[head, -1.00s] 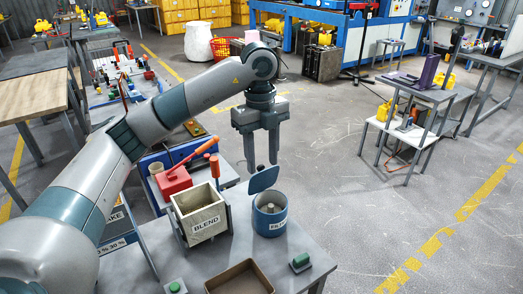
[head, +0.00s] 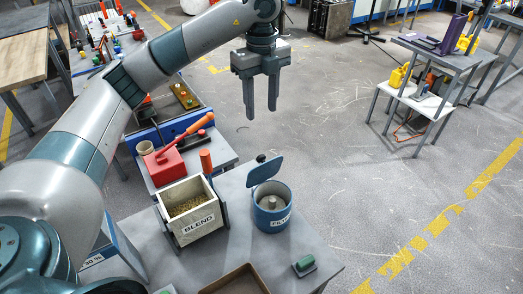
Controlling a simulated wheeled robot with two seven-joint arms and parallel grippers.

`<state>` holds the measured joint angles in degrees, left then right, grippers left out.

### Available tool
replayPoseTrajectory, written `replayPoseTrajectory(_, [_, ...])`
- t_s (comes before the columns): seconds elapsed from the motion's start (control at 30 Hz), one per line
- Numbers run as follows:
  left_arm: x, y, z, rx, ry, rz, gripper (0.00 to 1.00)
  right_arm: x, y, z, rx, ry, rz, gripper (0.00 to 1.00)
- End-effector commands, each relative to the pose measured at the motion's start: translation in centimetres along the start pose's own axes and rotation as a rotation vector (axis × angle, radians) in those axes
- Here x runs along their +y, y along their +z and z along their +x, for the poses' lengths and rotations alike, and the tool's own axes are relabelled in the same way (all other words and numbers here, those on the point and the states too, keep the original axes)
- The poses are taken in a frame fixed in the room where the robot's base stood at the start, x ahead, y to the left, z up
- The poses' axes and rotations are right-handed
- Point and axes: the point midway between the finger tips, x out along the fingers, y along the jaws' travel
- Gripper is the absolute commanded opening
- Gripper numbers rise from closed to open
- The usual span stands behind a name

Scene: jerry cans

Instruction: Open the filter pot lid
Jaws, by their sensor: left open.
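The blue filter pot (head: 271,212) stands on the grey table, to the right of the BLEND box. Its blue lid (head: 264,170) is raised and tilted up at the back of the rim, so the pot's inside shows with a pale post in it. A dark knob (head: 261,158) shows at the lid's upper edge. My left gripper (head: 261,114) points down, open and empty, above and behind the pot, apart from the lid. My right gripper is not in view.
The BLEND box (head: 197,222) with grainy contents stands left of the pot. A red box with a lever (head: 171,166) is behind it. A brown tray (head: 236,281) and a green block (head: 304,264) lie in front. Open floor lies right of the table.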

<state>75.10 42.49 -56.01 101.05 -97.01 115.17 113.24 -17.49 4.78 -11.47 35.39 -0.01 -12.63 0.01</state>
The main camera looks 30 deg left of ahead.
Motion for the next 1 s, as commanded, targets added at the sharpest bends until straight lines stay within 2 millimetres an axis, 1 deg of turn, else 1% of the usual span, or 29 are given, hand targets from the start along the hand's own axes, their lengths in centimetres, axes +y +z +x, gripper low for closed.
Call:
replayPoseTrajectory(0.27, [0.0, 0.0, 0.4, 0.001, 0.001, 0.001, 0.41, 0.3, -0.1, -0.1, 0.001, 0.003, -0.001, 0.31])
replayPoseTrajectory(0.47, [0.0, 0.0, 1.7, 0.002, 0.001, 0.001, 0.41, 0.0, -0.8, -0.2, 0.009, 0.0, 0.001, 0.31])
replayPoseTrajectory(0.7, [0.0, -0.1, 4.4, 0.003, 0.003, 0.002, 0.41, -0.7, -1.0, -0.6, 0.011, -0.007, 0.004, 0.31])
replayPoseTrajectory(0.87, [0.1, -0.1, 6.6, 0.003, 0.004, 0.0, 0.41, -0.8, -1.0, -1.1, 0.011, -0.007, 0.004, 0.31])
replayPoseTrajectory(1.0, [0.1, -0.1, 9.0, 0.002, 0.004, 0.0, 0.41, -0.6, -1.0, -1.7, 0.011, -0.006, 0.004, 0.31])
